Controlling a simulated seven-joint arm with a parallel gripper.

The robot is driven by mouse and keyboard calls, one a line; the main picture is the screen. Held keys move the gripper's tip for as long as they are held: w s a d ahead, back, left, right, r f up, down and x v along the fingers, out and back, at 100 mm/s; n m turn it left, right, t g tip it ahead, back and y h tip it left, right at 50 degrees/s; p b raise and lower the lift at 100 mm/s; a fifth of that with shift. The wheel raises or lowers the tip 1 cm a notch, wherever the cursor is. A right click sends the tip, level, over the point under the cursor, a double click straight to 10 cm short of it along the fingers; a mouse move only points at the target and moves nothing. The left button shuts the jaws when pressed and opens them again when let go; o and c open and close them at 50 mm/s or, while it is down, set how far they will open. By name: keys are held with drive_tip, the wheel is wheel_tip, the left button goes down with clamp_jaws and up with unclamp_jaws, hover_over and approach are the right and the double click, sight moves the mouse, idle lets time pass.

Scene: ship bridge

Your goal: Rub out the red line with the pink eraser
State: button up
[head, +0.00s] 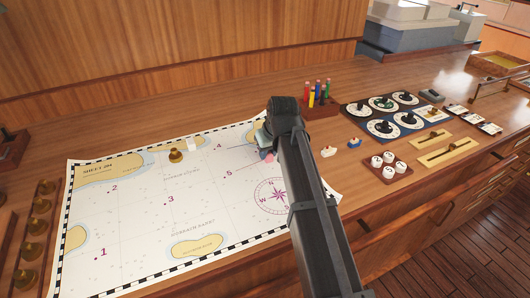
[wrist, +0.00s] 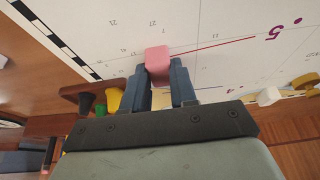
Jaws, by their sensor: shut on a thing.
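My gripper (wrist: 158,84) is shut on the pink eraser (wrist: 158,58), whose block sticks out past the blue fingertips over the chart. The red line (wrist: 215,46) shows in the wrist view as a thin stroke from beside the eraser towards the purple 5. Whether the eraser touches the paper is hard to tell. In the head view the chart (head: 140,225) lies flat on the wooden counter, and a bit of the eraser (head: 269,157) shows beside my gripper at the chart's right part.
A brass piece (head: 175,156) and a small white block (head: 194,145) sit on the chart's far edge. A rack of coloured pens (head: 318,99) stands just beyond my gripper. Dial panels (head: 383,104) and a tray of white knobs (head: 387,166) are to the right. The chart's left and middle are mostly clear.

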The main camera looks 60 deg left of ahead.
drive_tip(key=shift+w, duration=0.15)
drive_tip(key=shift+w+a, duration=0.1)
drive_tip(key=shift+w, duration=0.85)
drive_tip(key=shift+s, duration=0.1)
drive_tip(key=shift+s, duration=1)
drive_tip(key=shift+s, duration=0.15)
drive_tip(key=shift+s+d, duration=0.2)
drive_tip(key=shift+s, duration=0.8)
drive_tip(key=shift+s, duration=0.1)
drive_tip(key=shift+s+d, duration=0.15)
drive_tip(key=shift+s, duration=0.85)
